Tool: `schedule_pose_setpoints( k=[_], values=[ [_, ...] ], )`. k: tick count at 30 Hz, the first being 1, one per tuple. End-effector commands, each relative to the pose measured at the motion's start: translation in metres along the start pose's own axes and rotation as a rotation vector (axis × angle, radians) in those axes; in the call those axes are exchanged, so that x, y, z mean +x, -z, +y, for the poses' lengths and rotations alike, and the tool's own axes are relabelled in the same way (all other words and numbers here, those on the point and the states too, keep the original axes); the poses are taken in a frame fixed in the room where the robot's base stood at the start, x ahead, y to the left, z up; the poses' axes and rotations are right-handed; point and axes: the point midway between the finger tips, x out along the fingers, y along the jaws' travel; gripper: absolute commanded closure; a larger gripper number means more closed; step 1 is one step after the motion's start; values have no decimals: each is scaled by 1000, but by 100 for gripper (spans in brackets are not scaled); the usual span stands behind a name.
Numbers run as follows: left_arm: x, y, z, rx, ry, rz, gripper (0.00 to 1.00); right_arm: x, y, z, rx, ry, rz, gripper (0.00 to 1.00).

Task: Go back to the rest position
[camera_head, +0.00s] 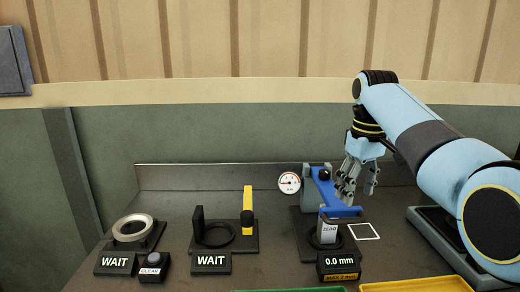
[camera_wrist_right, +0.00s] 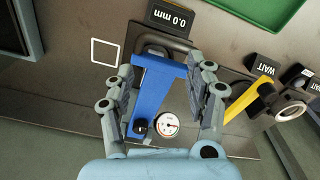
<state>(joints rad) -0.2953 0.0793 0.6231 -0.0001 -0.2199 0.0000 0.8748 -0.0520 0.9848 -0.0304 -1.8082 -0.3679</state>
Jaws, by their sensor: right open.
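My right gripper (camera_head: 352,185) is in the head view, its arm coming in from the right. It hangs just right of the blue lever (camera_head: 325,190) of the gauge station. In the right wrist view the gripper (camera_wrist_right: 165,85) is open, its two fingers apart, with the blue lever (camera_wrist_right: 150,90) showing between them. The picture does not show clearly whether a finger touches the lever. The round dial (camera_wrist_right: 168,124) shows between the fingers too. My left gripper is in neither view.
A display reading 0.0 mm (camera_head: 338,264) sits before the gauge station. To the left are a station with a yellow lever (camera_head: 247,207) and one with a metal ring (camera_head: 132,227), each with a WAIT sign. A yellow tray (camera_head: 415,286) and green tray (camera_head: 305,290) edge the front.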

Motion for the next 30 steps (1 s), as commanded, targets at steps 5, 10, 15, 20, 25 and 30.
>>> schedule_pose_setpoints(
  k=[5, 10, 15, 20, 25, 30],
  values=[
    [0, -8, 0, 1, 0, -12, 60, 46, -40, 0, 62, -17, 22, 45],
    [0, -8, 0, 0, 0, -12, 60, 96, -110, -7, 144, -50, 59, 45],
    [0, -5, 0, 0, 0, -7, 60, 124, -210, -28, 228, -99, 115, 45],
    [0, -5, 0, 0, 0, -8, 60, 119, -277, -50, 268, -126, 159, 45],
    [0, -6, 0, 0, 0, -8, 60, 104, -323, -68, 288, -139, 191, 45],
    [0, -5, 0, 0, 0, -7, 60, 86, -356, -83, 301, -144, 215, 45]
  ],
)
